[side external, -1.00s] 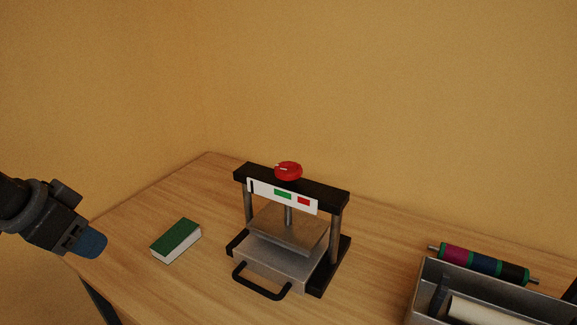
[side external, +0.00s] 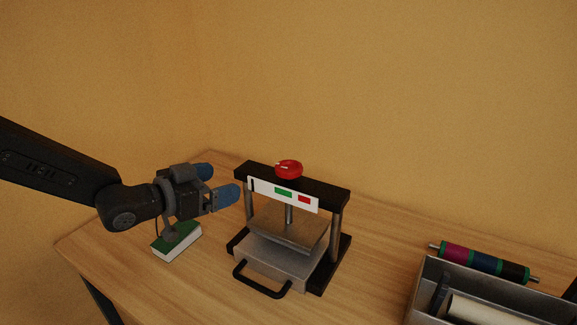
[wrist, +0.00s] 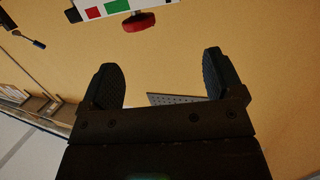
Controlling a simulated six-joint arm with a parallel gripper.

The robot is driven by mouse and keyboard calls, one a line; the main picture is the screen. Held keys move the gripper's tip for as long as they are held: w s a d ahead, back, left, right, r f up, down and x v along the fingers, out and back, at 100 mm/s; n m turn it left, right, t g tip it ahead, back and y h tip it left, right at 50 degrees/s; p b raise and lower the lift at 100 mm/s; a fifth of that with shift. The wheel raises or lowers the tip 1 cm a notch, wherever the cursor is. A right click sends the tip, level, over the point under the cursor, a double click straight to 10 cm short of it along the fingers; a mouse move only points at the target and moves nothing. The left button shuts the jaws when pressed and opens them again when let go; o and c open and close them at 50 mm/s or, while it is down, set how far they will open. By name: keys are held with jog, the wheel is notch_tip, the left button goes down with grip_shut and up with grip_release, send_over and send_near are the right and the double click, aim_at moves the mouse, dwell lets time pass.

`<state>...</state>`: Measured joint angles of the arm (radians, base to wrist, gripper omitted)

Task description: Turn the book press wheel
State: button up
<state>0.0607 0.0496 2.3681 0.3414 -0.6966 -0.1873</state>
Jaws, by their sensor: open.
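The book press (side external: 340,225) stands on the wooden table, with a black top beam, two grey posts and a flat metal plate. Its red wheel (side external: 289,169) sits on top of the beam. The wheel also shows at the top of the wrist view (wrist: 139,22), beside the white label panel. My gripper (side external: 219,182) is open and empty, with blue fingertips in the side view. It is in the air left of the press, apart from the wheel. In the wrist view my fingers (wrist: 161,80) are spread with nothing between them.
A green book (side external: 178,242) with white page edges lies on the table (side external: 130,262) below my gripper, partly hidden by it. A grey metal tray (side external: 425,285) and a roller with coloured bands (side external: 483,262) are at the right. A black handle (side external: 262,287) sticks out at the press's front.

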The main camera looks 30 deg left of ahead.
aim_at(278, 170)
jog(key=w+d+h, duration=0.1)
jog(key=w+d, duration=0.1)
jog(key=w, duration=0.2)
jog(key=w+d+h, duration=0.1)
jog(key=w+d, duration=0.2)
jog(key=w, duration=0.2)
jog(key=w+d+m+t+h, duration=0.1)
jog(key=w+d, duration=0.2)
jog(key=w, duration=0.1)
jog(key=shift+w+f, duration=0.25)
jog(key=shift+f, duration=0.15)
jog(key=c, duration=0.9)
